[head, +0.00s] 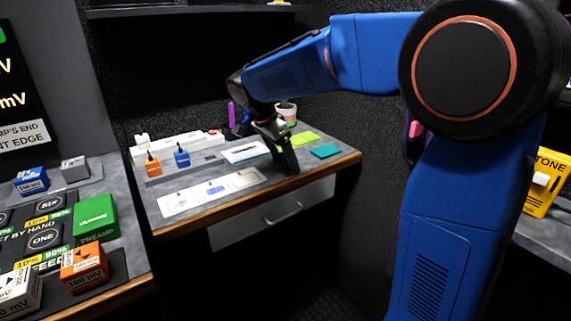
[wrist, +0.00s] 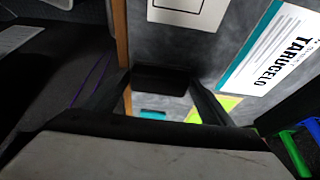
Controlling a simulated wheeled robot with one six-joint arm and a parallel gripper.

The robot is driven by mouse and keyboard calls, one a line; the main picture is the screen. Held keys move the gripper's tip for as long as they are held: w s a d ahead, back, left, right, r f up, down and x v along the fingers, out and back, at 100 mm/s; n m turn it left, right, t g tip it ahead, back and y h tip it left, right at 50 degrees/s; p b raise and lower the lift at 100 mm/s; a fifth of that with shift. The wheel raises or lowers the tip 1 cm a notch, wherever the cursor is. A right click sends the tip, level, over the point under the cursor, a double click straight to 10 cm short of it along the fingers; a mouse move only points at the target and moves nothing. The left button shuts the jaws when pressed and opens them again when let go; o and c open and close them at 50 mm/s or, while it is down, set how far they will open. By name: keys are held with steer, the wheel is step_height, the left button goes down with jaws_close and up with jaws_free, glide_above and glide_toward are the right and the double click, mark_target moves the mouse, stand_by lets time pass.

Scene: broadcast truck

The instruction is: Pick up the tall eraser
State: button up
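A dark block, which looks like the tall eraser (wrist: 162,80), sits between the two fingertips of my gripper (wrist: 160,92) in the wrist view. It spans the gap from finger to finger, and both fingers appear to touch its sides. In the head view my gripper (head: 284,158) points down over the front right part of the grey desk (head: 310,172). There the dark fingers and the block merge, and I cannot tell whether its foot touches the desk.
Left of my gripper lie a white card (head: 212,191) and a lettered sheet (head: 245,151).

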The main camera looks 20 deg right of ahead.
mark_target(283, 159)
steer(key=c, duration=0.6)
steer(key=shift+r, duration=0.15)
step_height(283, 159, up, 10)
steer(key=shift+f, duration=0.1)
steer(key=shift+o, duration=0.9)
steer(key=shift+c, duration=0.3)
steer(key=shift+a, duration=0.1)
